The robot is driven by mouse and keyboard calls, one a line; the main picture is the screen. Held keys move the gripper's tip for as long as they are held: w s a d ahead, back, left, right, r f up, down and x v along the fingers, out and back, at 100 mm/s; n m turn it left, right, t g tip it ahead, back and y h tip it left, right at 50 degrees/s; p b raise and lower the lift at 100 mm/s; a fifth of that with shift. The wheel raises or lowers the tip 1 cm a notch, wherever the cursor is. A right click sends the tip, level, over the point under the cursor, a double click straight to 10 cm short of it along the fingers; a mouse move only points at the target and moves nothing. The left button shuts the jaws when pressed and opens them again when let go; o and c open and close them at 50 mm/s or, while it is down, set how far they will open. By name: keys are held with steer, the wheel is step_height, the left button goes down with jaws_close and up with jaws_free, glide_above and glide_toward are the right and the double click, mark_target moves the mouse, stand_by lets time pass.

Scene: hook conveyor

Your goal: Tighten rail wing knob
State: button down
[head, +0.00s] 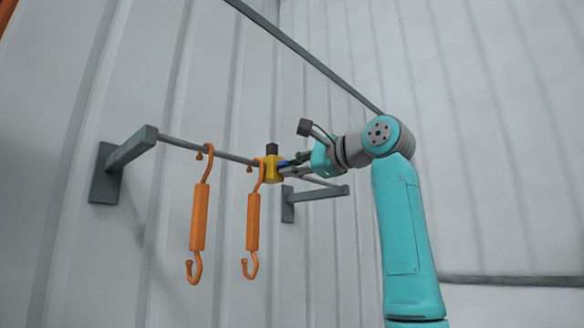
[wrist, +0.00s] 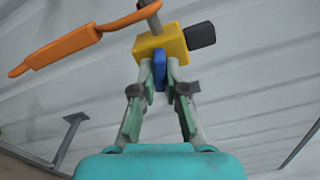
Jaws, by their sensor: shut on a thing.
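A yellow clamp block (head: 272,169) sits on the grey rail (head: 226,154), with a dark cap on its top. In the wrist view the yellow block (wrist: 165,47) shows with its black part (wrist: 201,34) to the right. A blue wing knob (wrist: 159,69) stands out from the block's near face. My gripper (head: 287,164) reaches the block from the right. In the wrist view my gripper's fingertips (wrist: 160,84) are closed on the blue knob, one on each side. The fingers partly hide the knob in the head view.
Two orange hooks hang from the rail, one at left (head: 198,215) and one (head: 252,222) right beside the yellow block. Grey wall brackets (head: 125,152) hold the rail against the ribbed pale wall. A dark bar (head: 300,50) runs diagonally overhead. Space below the rail, right of the hooks, is free.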

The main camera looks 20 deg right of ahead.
steer(key=c, duration=1.2)
jaws_free()
steer(key=shift+f, duration=0.1)
steer(key=shift+s, duration=0.1)
steer(key=v, duration=1.1)
steer(key=shift+s+d, duration=0.2)
steer(key=shift+s, duration=0.15)
